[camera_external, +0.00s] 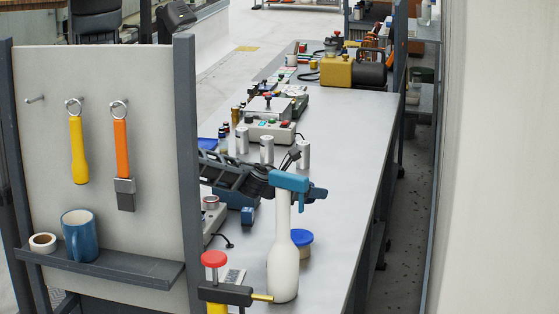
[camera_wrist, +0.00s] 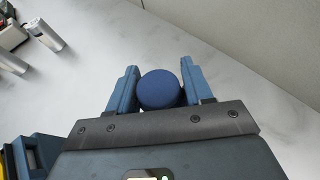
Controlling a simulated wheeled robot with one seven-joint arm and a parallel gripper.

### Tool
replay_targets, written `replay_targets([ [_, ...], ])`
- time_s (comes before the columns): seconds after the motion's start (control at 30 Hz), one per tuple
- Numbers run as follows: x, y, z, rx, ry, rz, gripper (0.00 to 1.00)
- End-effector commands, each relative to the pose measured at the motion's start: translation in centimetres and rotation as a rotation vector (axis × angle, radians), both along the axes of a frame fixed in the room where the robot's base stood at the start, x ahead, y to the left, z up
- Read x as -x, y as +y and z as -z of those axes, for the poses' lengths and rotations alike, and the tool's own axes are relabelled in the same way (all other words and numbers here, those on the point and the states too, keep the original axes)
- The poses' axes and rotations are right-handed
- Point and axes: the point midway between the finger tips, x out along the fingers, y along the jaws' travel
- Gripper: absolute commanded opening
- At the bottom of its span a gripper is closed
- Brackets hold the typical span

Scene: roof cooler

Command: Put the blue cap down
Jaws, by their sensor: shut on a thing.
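A dark blue round cap (camera_wrist: 159,89) sits between the two blue fingers of my gripper (camera_wrist: 158,88) in the wrist view. My gripper is shut on it. In the external view my gripper (camera_external: 292,184) reaches in from the left, at the top of a tall white bottle-shaped object (camera_external: 284,262) on the bench. The near finger hides the cap there, and I cannot tell whether the cap touches the white object's top. A squat beige container with a bright blue top (camera_external: 302,238) stands on the bench just behind the white object.
The grey bench (camera_external: 345,150) is clear to the right. A red-knobbed fitting (camera_external: 215,260) is near the front. A panel (camera_external: 100,150) with hanging tools and a mug (camera_external: 80,235) stands left.

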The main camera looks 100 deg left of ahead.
Motion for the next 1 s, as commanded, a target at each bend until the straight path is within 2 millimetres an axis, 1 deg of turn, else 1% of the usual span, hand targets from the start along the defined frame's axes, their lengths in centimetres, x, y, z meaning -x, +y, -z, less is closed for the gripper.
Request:
replay_targets([
  [0.03, -0.4, 1.0, 0.5, -0.002, 0.002, -0.001, 0.21],
  [0.1, -0.9, 1.8, 1.1, -0.001, 0.001, 0.0, 0.21],
  [0.27, -1.4, 2.7, 1.8, 0.0, 0.0, 0.001, 0.21],
  [0.37, -1.5, 2.8, 2.7, 0.0, 0.001, 0.003, 0.21],
  [0.5, -1.4, 2.8, 4.7, 0.0, 0.004, 0.003, 0.21],
  [0.6, -1.4, 2.8, 5.6, -0.001, 0.003, 0.002, 0.21],
  [1.0, -1.4, 2.8, 6.3, 0.0, 0.001, 0.001, 0.21],
])
